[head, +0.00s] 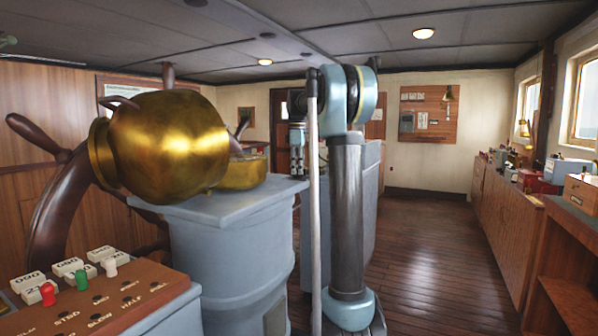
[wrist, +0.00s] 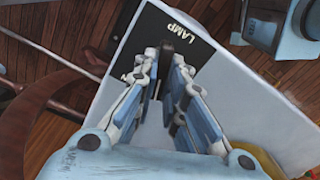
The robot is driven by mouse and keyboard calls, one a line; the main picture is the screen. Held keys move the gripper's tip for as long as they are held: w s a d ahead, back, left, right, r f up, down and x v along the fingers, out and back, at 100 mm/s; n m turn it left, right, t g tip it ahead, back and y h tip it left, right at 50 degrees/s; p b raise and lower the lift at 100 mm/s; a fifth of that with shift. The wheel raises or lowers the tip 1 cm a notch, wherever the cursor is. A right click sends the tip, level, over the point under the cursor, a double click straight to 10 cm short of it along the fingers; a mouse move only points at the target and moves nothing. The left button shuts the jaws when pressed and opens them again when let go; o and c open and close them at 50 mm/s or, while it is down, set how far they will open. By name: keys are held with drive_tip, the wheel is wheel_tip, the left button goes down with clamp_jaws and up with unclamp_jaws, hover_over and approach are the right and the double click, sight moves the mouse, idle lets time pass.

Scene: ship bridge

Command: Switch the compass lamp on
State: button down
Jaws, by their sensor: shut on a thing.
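A black plate (wrist: 150,22) with the word LAMP lies on the pale grey top of the compass pedestal (head: 232,240). A small dark switch knob (wrist: 167,47) stands at the plate. My gripper (wrist: 168,60) is over the plate, shut on this knob between its fingertips. In the head view my gripper (head: 297,172) points down at the right edge of the pedestal top, and the plate and knob cannot be made out. A brass compass bowl (head: 243,174) sits on the pedestal, left of my gripper. Whether the lamp is lit cannot be told.
A large tilted brass hood (head: 165,145) is beside the bowl, in front of a wooden ship's wheel (head: 60,225). A console (head: 110,308) with small coloured knobs is at front left. The wooden floor (head: 430,250) is clear to the right, before long cabinets (head: 505,220).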

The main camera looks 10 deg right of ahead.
drive_tip(key=m, duration=0.5)
drive_tip(key=shift+w+a, duration=0.1)
drive_tip(key=shift+w, duration=0.05)
drive_tip(key=shift+w+m, duration=0.1)
drive_tip(key=shift+m, duration=2.3)
drive_tip(key=c, duration=1.7)
unclamp_jaws()
drive_tip(key=shift+o, duration=0.2)
wheel_tip(320, 180, up, 12)
drive_tip(key=shift+f, duration=0.1)
